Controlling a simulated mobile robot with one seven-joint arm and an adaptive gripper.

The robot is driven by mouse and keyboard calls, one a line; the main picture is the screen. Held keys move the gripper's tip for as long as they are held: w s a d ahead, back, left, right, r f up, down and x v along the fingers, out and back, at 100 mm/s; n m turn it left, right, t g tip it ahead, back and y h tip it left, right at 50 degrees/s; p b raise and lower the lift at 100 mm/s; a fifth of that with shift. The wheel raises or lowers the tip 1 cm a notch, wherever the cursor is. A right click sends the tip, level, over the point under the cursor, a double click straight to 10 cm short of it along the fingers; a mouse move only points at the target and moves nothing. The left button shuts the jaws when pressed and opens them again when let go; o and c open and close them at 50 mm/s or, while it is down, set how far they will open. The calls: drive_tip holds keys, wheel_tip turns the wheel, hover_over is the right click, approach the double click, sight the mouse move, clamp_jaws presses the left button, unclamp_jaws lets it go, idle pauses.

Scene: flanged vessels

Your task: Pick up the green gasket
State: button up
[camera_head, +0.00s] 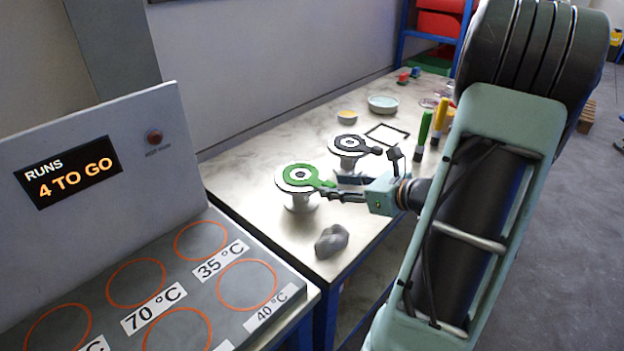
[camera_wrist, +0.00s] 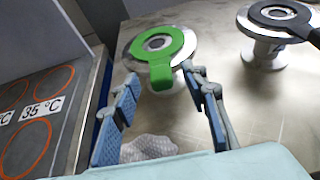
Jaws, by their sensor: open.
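The green gasket (camera_head: 311,179) is a flat ring with a tab. It lies on top of the nearer silver flanged vessel (camera_head: 299,202), with its tab sticking out toward my gripper. In the wrist view the gasket (camera_wrist: 160,74) is at the top centre, its tab pointing down the picture. My gripper (camera_wrist: 160,82) is open and empty, its two fingers to the left and right of the tab in that view. In the head view my gripper (camera_head: 350,176) is just right of the vessel. I cannot tell the exact height gap between fingertips and tab.
A black gasket (camera_head: 349,143) lies on a second flanged vessel close behind. A grey rock-like lump (camera_head: 332,240) sits near the table's front edge. A black square frame (camera_head: 387,134), dishes and upright green and yellow tools stand farther back. A panel with marked circles (camera_head: 165,275) is at left.

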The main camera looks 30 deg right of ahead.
drive_tip(key=shift+x, duration=0.75)
drive_tip(key=shift+c, duration=0.7)
clamp_jaws()
drive_tip(key=shift+r, duration=0.15)
